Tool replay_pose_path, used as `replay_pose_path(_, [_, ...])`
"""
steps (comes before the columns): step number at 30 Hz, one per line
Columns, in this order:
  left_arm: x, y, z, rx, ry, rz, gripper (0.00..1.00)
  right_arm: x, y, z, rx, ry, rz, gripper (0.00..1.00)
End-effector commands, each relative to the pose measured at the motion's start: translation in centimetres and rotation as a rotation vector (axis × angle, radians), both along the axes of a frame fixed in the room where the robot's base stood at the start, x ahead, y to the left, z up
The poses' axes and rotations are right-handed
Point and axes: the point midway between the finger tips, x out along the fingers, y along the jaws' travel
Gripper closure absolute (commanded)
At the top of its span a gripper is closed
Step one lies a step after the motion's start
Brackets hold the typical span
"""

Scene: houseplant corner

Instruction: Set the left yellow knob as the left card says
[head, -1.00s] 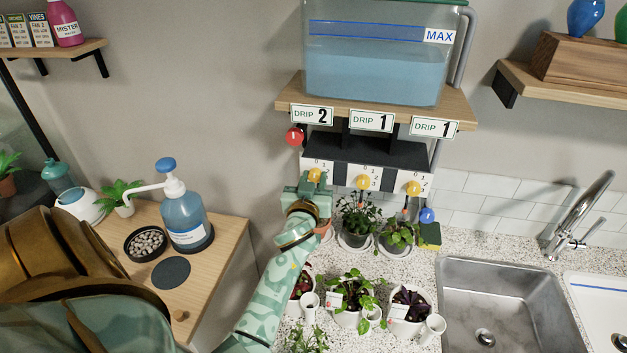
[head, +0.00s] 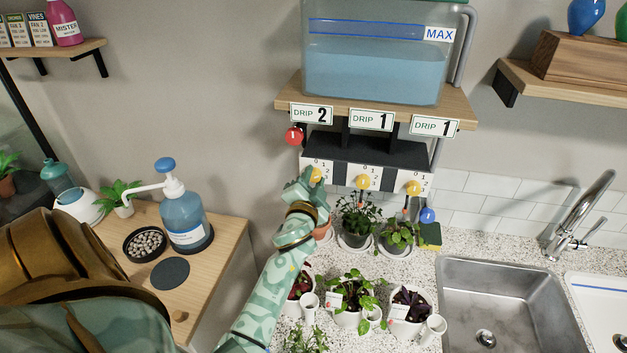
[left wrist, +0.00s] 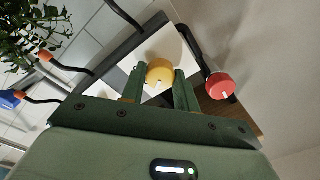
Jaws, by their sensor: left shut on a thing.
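The left card (head: 311,113) reads DRIP 2 and hangs on the shelf edge above the knobs. The left yellow knob (head: 317,174) is on the white panel under it, with the numbers 0, 1 and 2 around it. It also shows in the left wrist view (left wrist: 160,72). My left gripper (head: 310,181) is at this knob and shut on it, a finger on either side. In the head view the gripper covers part of the knob, and I cannot read its pointer. My right gripper is not in view.
Two more yellow knobs, the middle one (head: 362,181) and the right one (head: 413,187), sit to the right. A red knob (head: 293,136) sticks out at the left. Potted plants (head: 352,298) crowd the counter below. A sink (head: 500,300) lies right.

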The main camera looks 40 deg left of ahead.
Motion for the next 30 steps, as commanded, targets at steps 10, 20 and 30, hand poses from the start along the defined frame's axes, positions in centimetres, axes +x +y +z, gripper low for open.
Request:
replay_pose_path(10, [-0.01,0.07,0.0,0.22,0.122,0.001,0.92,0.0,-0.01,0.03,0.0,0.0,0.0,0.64])
replay_pose_path(20, [-0.01,0.08,0.01,0.317,0.175,0.001,0.92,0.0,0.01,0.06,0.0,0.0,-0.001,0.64])
replay_pose_path(30, [0.0,0.08,0.03,0.331,0.181,0.002,0.92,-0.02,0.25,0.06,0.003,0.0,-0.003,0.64])
